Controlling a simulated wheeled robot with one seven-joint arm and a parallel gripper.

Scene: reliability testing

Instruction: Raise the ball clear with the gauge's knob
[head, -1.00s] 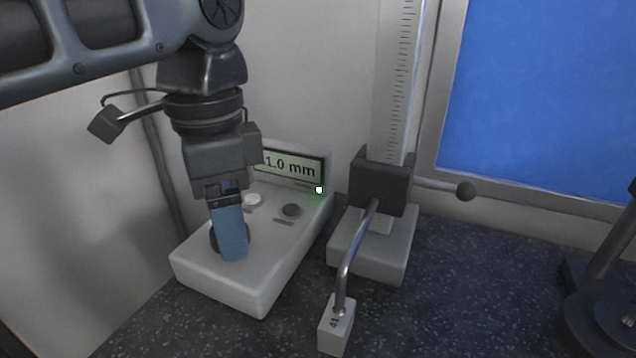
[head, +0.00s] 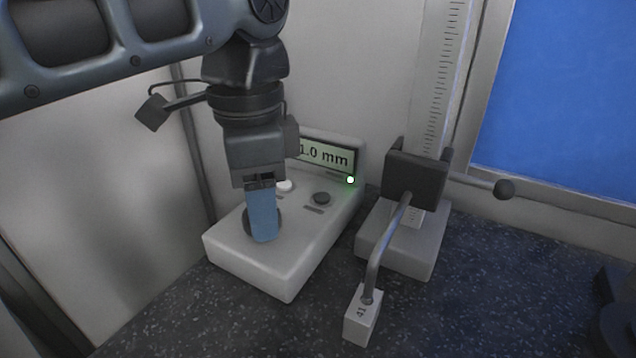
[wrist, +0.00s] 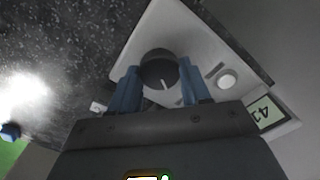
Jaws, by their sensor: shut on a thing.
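The gauge's white control box (head: 285,270) stands on the dark speckled bench. Its round dark knob (wrist: 160,70) has a white line and shows between my two blue fingers in the wrist view. My gripper (head: 262,232) points down onto the box and is shut on the knob, largely hiding it in the head view. A black ball (head: 504,189) sits on a rod at the right of the dark carriage (head: 413,177). No other ball is clearly visible.
A scaled column (head: 435,85) rises behind. A white button (head: 285,186) and dark button (head: 321,198) are beside the knob. A lit green lamp (head: 350,180) is by the display.

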